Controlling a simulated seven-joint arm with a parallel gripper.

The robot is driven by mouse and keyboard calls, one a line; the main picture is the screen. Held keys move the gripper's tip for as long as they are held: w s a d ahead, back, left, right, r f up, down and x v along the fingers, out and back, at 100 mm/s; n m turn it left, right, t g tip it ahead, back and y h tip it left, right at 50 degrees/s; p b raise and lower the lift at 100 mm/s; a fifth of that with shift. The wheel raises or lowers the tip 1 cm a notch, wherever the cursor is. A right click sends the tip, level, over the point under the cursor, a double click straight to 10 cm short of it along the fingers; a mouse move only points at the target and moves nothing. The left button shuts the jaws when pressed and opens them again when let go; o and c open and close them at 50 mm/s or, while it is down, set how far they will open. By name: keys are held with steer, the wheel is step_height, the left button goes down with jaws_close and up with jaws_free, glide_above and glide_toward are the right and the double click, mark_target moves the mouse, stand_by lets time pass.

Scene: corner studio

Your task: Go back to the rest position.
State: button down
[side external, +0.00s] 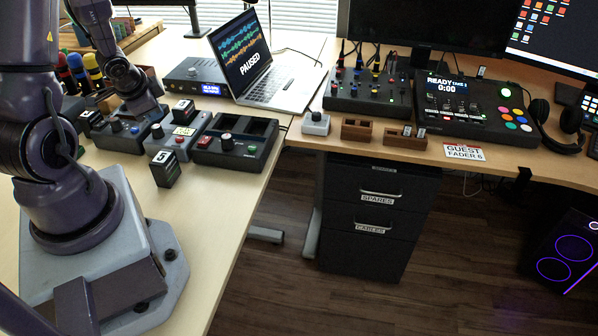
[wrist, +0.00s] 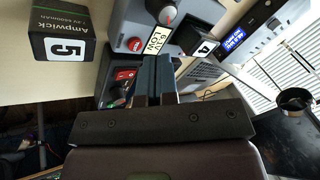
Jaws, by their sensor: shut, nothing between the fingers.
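My gripper (wrist: 153,80) is shut, with its fingers together and empty in the wrist view. It hangs over the row of grey and black devices on the table. In the side external view my gripper (side external: 150,108) shows low over the devices; its fingertips are hard to make out there. A black battery marked 5 (side external: 163,168) stands on the table in front of the devices, apart from the gripper; it is at the upper left in the wrist view (wrist: 50,28). A battery marked 4 (side external: 184,111) sits at the grey device with a LOW label (side external: 184,130).
A black unit with open bays (side external: 248,147) stands right of the LOW device. An open laptop (side external: 270,88) and a black box with a blue display (side external: 196,78) are behind. The table's front right edge is close; bare tabletop lies in front.

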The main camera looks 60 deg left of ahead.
steer(key=w+d+r+t+h, duration=0.1)
steer(key=d+r+h, duration=0.1)
steer(key=d+r, duration=0.9)
steer(key=w+d+r+n+t+h, duration=0.1)
steer(key=d+r+h, duration=0.1)
steer(key=d+r, duration=1)
steer(key=d, duration=0.6)
steer(key=shift+w, duration=0.2)
